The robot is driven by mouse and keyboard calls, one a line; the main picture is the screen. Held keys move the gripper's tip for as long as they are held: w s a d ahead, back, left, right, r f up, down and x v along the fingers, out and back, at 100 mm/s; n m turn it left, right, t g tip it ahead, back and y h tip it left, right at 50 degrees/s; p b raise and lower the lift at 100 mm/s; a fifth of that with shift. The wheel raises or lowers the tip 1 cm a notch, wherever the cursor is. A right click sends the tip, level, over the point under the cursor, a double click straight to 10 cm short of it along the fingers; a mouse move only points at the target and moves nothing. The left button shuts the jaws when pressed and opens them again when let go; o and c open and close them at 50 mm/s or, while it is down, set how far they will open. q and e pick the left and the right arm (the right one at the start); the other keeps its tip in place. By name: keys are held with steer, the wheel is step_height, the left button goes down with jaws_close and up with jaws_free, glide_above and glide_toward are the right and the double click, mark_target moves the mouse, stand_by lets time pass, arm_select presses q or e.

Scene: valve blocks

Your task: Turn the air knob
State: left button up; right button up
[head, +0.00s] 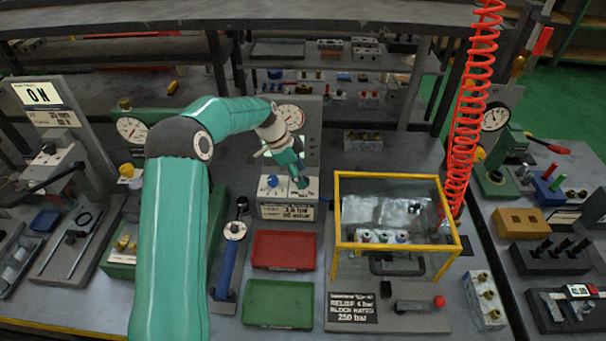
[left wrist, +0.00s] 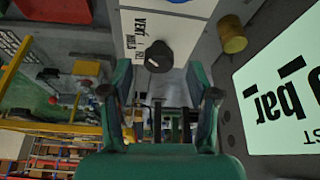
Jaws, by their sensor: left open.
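The control box (head: 287,211) stands on the bench behind the red tray, with a "bar / min" label on its front. A blue knob (head: 272,182) sits on the left of its white top. My left gripper (head: 299,181) is over the right part of that top, fingers down, and partly hides it. In the left wrist view, a black knob (left wrist: 158,57) is on the white panel (left wrist: 187,32) by printed words that look like "VENT" and "HOLD". The open fingers (left wrist: 158,76) are on either side of the knob's line; contact cannot be told. My right gripper is out of view.
A gauge panel (head: 312,136) stands behind the box. A yellow-framed clear guard (head: 391,177) is close on the right. Red (head: 284,250) and green (head: 278,303) trays lie in front. A red coiled hose (head: 466,130) hangs at the right. A yellow cylinder (left wrist: 232,36) is near the panel.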

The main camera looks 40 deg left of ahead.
arm_select(q)
steer(key=shift+x, duration=0.8)
jaws_close()
